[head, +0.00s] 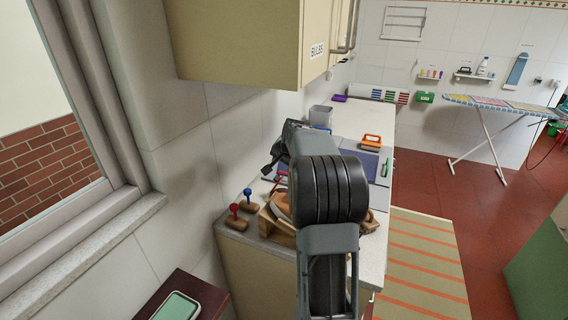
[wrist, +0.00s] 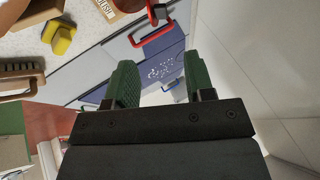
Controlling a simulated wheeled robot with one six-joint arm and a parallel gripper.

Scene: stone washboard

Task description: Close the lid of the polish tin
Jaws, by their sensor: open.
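I cannot make out a polish tin or its lid for certain in either view; my arm hides part of the worktop (head: 340,252) in the head view. My gripper (wrist: 161,75) shows in the wrist view with its two green-padded fingers apart and nothing held between them. Beyond the fingers are a blue-purple panel (wrist: 190,62) with white marks and a red handle (wrist: 150,36). In the head view my gripper's fingertips are hidden behind my arm.
Red-knobbed (head: 234,208) and blue-knobbed (head: 248,193) pieces stand at the worktop's near left. An orange-handled item (head: 371,142) lies farther back. The wrist view shows a yellow item (wrist: 64,40) and a brush (wrist: 18,78). A cabinet (head: 235,45) overhangs the worktop; open floor lies right.

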